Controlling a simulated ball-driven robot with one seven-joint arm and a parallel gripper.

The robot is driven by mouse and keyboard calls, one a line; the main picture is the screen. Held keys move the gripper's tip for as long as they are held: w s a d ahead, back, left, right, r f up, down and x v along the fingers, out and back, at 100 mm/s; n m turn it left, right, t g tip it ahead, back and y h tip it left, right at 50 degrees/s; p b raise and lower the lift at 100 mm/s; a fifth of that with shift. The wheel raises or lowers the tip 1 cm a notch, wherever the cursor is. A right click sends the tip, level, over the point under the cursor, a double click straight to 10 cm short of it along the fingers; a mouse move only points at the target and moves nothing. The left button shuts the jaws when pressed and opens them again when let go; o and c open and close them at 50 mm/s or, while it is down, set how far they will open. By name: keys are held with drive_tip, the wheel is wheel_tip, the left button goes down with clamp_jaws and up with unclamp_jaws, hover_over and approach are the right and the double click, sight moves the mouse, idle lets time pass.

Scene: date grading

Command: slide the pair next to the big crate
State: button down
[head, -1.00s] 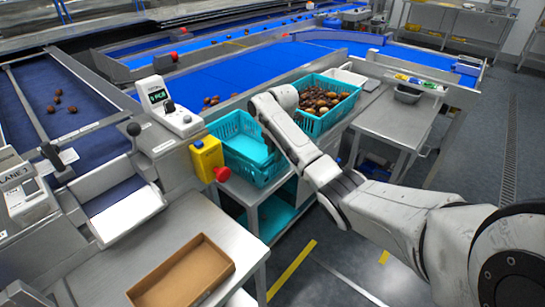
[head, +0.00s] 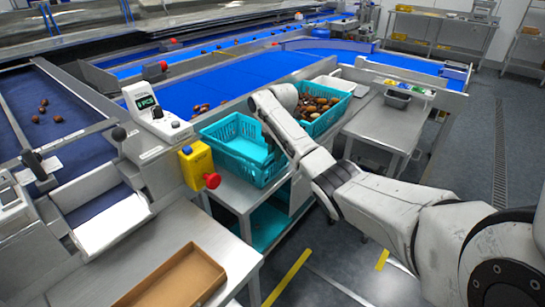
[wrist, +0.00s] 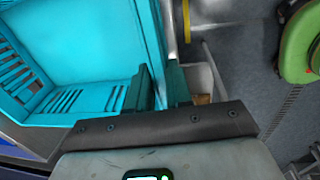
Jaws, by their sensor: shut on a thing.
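A teal slotted crate (head: 222,128) stands on the metal bench, empty of dates. A smooth teal panel shows inside it, so it may be two crates nested; I cannot tell for sure. The big teal crate (head: 333,121), full of brown dates, stands to its right, partly hidden by my arm. In the wrist view my gripper (wrist: 165,88) is shut on the crate's wall, with the crate's slotted inside (wrist: 75,45) to the left.
A yellow box with a red button (head: 196,165) stands left of the crate. A blue conveyor (head: 225,85) runs behind. A metal side table (head: 378,130) with a small grey bin (head: 398,99) stands at right. A cardboard tray (head: 170,285) lies front left.

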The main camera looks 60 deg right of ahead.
drive_tip(key=shift+s+d+f+b, duration=0.1)
drive_tip(key=shift+s+d+b, duration=0.15)
drive_tip(key=shift+d+b, duration=0.75)
drive_tip(key=shift+s+d+r+b, duration=0.1)
drive_tip(key=shift+s+d+b, duration=0.1)
drive_tip(key=shift+d+b, duration=0.75)
drive_tip(key=shift+s+d+f+b, duration=0.1)
drive_tip(key=shift+s+d+b, duration=0.15)
drive_tip(key=shift+d+b, duration=0.75)
drive_tip(key=shift+d, duration=0.2)
drive_tip(key=shift+d+r, duration=0.1)
drive_tip(key=shift+r, duration=0.1)
drive_tip(key=c, duration=0.5)
unclamp_jaws()
drive_tip(key=shift+f, duration=0.1)
drive_tip(key=shift+c, duration=0.2)
drive_tip(key=shift+r+p, duration=3.25)
drive_tip(key=shift+r, duration=0.75)
